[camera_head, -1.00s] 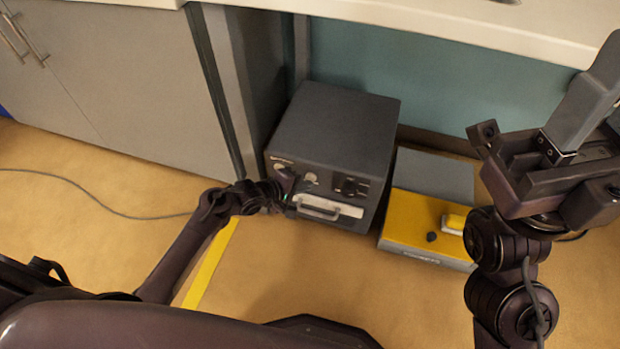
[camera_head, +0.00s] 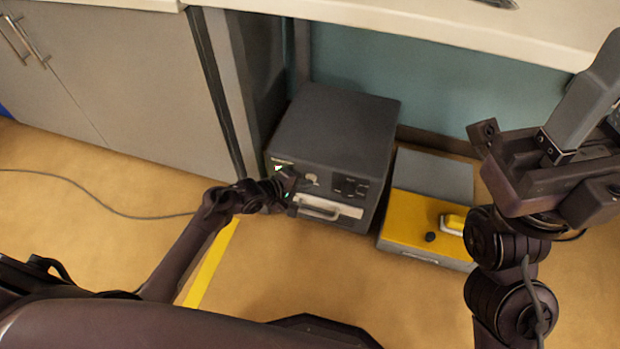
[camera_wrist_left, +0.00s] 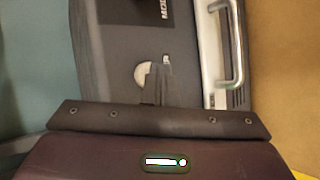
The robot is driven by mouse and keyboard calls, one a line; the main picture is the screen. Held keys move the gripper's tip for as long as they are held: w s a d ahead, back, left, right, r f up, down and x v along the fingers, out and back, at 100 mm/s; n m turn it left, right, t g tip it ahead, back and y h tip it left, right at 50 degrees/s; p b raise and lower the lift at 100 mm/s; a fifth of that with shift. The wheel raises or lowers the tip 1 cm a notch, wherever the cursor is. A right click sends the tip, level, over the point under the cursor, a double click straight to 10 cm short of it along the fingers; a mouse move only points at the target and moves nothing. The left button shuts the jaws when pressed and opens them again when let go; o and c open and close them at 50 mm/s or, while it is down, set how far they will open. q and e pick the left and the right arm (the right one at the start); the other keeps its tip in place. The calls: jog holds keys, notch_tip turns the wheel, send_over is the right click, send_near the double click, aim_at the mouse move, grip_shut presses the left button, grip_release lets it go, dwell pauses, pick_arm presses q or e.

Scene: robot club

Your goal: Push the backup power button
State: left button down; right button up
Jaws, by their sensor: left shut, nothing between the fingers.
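A dark grey power unit (camera_head: 335,130) stands on the floor under the counter. A small light (camera_head: 278,168) glows white-green at the panel's upper left. My left gripper (camera_head: 288,180) is shut and empty at the panel's left part. In the left wrist view its fingers (camera_wrist_left: 158,84) partly cover the round pale button (camera_wrist_left: 141,75); contact cannot be told. My right gripper (camera_head: 555,150) is raised at the right, away from the unit; its jaw state is unclear.
A yellow and grey box (camera_head: 400,232) with a black knob stands just right of the unit. A grey cabinet (camera_head: 110,80) is at the left and a pale counter (camera_head: 430,25) lies above. A cable (camera_head: 85,190) crosses the open floor at the left.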

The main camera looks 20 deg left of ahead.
pick_arm(q)
jog(key=shift+s+p, duration=0.3)
jog(key=shift+p, duration=0.05)
jog(key=shift+s, duration=0.1)
jog(key=s+p, duration=0.5)
jog(key=s, duration=0.1)
jog(key=shift+a+p, duration=0.1)
jog(key=shift+p, duration=0.25)
jog(key=shift+w+r, duration=0.1)
